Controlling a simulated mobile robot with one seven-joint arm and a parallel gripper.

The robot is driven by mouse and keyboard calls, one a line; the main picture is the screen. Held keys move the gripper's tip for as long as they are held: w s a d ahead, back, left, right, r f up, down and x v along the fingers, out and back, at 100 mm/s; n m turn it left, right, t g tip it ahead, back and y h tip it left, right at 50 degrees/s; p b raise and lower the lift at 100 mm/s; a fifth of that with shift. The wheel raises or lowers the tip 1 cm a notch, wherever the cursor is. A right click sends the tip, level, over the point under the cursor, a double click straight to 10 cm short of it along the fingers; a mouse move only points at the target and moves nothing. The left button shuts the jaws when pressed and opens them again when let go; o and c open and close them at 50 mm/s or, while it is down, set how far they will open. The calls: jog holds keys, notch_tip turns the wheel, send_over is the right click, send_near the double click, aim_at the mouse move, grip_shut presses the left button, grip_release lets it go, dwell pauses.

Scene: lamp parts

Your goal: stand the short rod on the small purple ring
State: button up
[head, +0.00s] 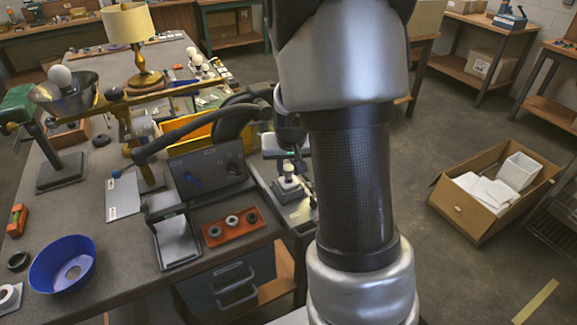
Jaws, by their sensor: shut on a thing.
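My gripper (289,158) is partly in view just left of my large arm links, pointing down over a small side surface beside the workbench. It is shut on a small pale upright piece (289,171), which looks like the short rod. Directly below is a grey stepped block (288,188); whether the pale piece touches it I cannot tell. I cannot make out the small purple ring; it may be hidden or too small to see.
An orange tray (212,241) with several rings lies on the workbench (120,265). A dark control box (205,172) with a black curved arm stands left of my gripper. A blue bowl (48,272) sits front left. A cardboard box (468,214) stands on the floor at right.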

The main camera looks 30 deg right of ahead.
jog(key=shift+f+b, duration=0.7)
jog(key=shift+f, duration=0.1)
dwell(1.0)
jog(key=o, duration=1.1)
jog(key=shift+r, duration=0.1)
jog(key=p+v, duration=0.2)
jog(key=v, duration=1.5)
jog(key=shift+r+p, duration=0.15)
jog(key=shift+p, duration=0.2)
jog(key=s+a+r+n+p, duration=0.1)
jog(key=s+a+r+p, duration=0.1)
jog(key=s+a+r, duration=0.2)
jog(key=s+a+r+n+t+y+p, duration=0.1)
jog(key=s+a+r+p, duration=0.1)
jog(key=s+a+r, duration=0.2)
jog(key=s+a+r+n+p, duration=0.2)
jog(key=s+a+r+p, duration=0.1)
jog(key=s, duration=0.5)
jog(key=shift+s+a+r+y, duration=0.15)
jog(key=shift+a+r, duration=0.05)
jog(key=shift+r, duration=0.35)
jog(key=shift+s+a+r+y, duration=0.15)
jog(key=shift+a+r, duration=0.1)
jog(key=shift+r, duration=0.35)
